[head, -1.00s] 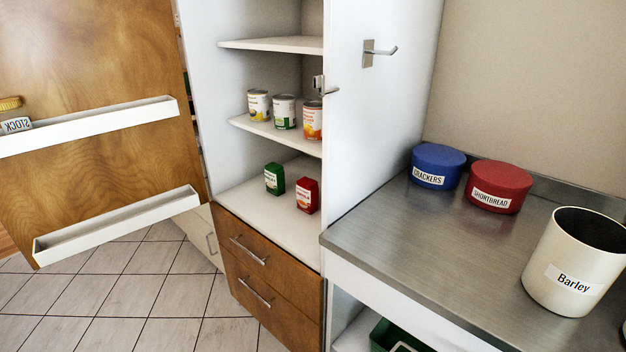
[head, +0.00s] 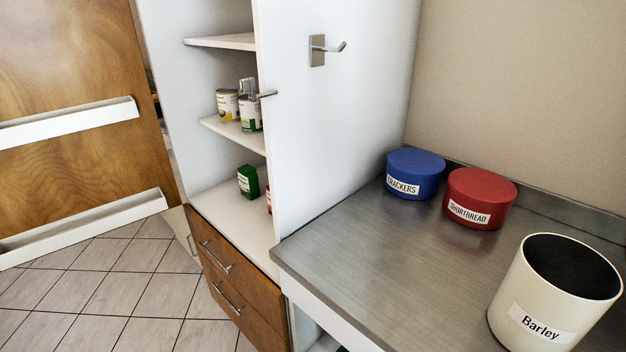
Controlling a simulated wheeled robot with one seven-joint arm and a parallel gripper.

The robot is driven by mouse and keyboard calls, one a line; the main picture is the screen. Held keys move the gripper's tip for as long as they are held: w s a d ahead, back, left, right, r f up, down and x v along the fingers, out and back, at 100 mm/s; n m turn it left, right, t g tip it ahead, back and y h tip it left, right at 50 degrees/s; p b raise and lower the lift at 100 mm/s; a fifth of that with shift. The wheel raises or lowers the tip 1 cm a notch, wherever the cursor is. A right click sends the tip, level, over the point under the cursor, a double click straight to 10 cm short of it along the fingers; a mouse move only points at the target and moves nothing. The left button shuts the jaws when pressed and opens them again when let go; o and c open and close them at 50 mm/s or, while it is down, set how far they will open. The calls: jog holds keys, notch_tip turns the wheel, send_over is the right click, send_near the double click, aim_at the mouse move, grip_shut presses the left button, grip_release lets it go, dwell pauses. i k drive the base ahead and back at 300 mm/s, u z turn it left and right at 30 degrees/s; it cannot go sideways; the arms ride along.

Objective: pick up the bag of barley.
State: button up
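No bag of barley shows. A cream cylindrical canister (head: 515,290) labelled "Barley" stands upright on the metal counter at the lower right in the head view. Its top is open and its inside looks dark; I cannot tell what is in it. My gripper is not in view.
A blue tin (head: 414,172) labelled "Crackers" and a red tin (head: 480,200) labelled "Shortbread" stand at the back of the counter (head: 370,255). An open cupboard holds cans (head: 250,114) and a green box (head: 248,181). A wooden door (head: 70,60) with racks stands open at left.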

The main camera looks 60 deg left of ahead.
aim_at(248, 177)
jog(key=z, duration=1.45)
jog(key=k, duration=2.8)
jog(key=u, duration=2.25)
jog(key=i, duration=0.15)
jog(key=u, duration=0.4)
